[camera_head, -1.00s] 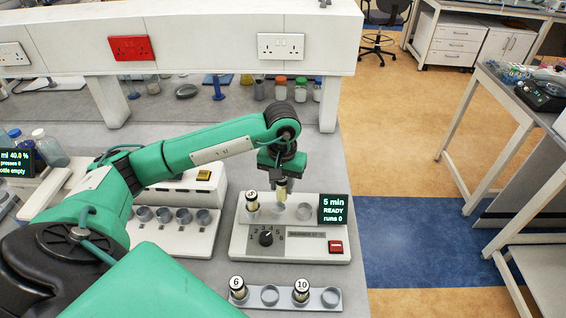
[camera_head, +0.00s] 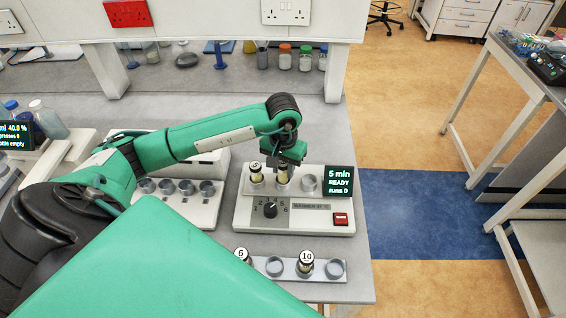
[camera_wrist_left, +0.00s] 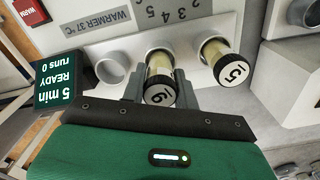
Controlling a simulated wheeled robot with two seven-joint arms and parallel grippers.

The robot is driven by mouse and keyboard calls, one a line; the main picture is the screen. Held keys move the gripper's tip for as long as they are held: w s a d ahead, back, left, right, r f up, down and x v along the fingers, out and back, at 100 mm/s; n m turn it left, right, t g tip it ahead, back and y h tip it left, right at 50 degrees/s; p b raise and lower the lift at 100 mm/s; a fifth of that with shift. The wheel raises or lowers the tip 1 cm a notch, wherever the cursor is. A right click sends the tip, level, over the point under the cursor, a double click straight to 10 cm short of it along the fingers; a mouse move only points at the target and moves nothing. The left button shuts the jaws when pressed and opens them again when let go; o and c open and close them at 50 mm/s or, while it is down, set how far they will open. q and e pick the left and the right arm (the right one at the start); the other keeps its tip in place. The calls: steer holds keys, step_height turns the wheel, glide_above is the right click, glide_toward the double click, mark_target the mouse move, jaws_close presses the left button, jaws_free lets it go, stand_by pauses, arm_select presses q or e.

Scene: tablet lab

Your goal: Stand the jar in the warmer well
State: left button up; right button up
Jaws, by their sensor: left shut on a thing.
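The warmer (camera_head: 290,222) is a white unit with a dial, a red switch and a display reading 5 min READY. My left gripper (camera_head: 284,163) is shut on a pale yellow jar (camera_head: 282,178) at the middle well. Another numbered jar (camera_head: 256,177) stands in the left well. The right well (camera_head: 309,183) is empty. My right gripper is out of view.
A rack (camera_head: 322,272) in front holds jars 6 (camera_head: 241,256) and 10 (camera_head: 306,264), with empty holes between and at the right end. A white block with several grey cups (camera_head: 186,188) stands left of the warmer. A shelf stands behind.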

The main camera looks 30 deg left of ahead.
arm_select(q)
steer(key=shift+f, duration=0.15)
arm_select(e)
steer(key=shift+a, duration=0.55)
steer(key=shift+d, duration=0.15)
arm_select(q)
steer(key=shift+f+b, duration=0.25)
steer(key=shift+b, duration=0.05)
steer(key=shift+f, duration=0.1)
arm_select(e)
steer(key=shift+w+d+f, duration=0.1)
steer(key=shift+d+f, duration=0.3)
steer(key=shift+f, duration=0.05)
arm_select(q)
steer(key=shift+f+b, duration=0.2)
steer(key=shift+b, duration=0.2)
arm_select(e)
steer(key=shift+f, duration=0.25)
arm_select(q)
steer(key=o, duration=1.1)
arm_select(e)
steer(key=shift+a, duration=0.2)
